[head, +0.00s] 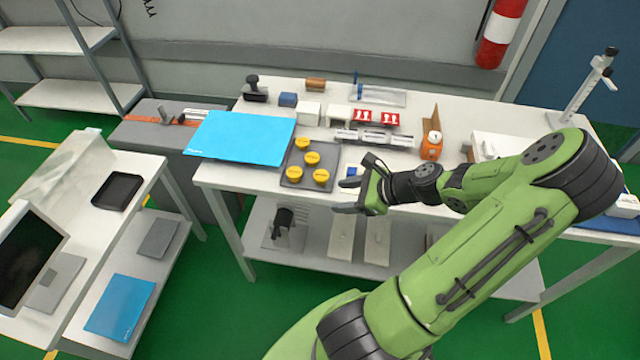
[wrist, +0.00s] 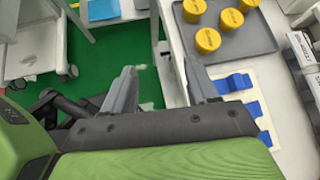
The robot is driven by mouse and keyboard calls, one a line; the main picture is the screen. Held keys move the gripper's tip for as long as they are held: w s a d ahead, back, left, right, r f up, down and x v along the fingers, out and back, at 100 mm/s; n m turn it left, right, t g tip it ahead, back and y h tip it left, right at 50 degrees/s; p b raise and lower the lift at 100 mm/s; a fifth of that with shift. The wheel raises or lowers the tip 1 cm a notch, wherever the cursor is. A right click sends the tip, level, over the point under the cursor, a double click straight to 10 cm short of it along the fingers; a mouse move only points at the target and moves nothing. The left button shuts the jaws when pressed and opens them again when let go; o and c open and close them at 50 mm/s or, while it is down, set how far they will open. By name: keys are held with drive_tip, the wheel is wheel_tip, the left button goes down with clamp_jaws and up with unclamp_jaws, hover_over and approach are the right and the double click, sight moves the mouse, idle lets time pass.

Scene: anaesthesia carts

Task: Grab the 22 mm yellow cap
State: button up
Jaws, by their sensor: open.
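Several yellow caps stand on a dark grey tray (head: 309,183) on the white table. One cap (head: 302,143) is at the back, another (head: 312,157) in the middle, and a pair at the front, left (head: 294,174) and right (head: 321,176). No size marking is readable, so I cannot tell which is 22 mm. My gripper (head: 356,184) is open and empty, right of the tray near the table's front edge. In the wrist view its fingers (wrist: 162,74) are spread below the caps, the nearest cap (wrist: 207,40) lying beyond the right finger.
A blue sheet (head: 240,137) lies left of the tray. Blue pieces on a white plate (wrist: 235,83) lie beside my gripper. White boxes (head: 308,113), a red-and-white box (head: 376,118) and an orange device (head: 432,146) stand behind and to the right.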

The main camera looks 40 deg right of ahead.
sight(323, 176)
drive_tip(key=s+d+m+t+h+b, duration=0.1)
drive_tip(key=s+d+m+t+h, duration=0.1)
drive_tip(key=d+m+t, duration=0.3)
drive_tip(key=shift+m+g, duration=0.3)
drive_tip(key=shift+g, duration=0.4)
drive_tip(key=b+x, duration=0.2)
drive_tip(key=x, duration=0.3)
drive_tip(key=b+x, duration=0.1)
drive_tip(key=x, duration=0.4)
drive_tip(key=d+b+x, duration=0.1)
drive_tip(key=b+x, duration=0.1)
drive_tip(key=x, duration=0.4)
drive_tip(key=shift+f+b, duration=0.15)
drive_tip(key=shift+b, duration=0.2)
drive_tip(key=shift+s, duration=0.1)
drive_tip(key=shift+c, duration=0.3)
drive_tip(key=c, duration=0.7)
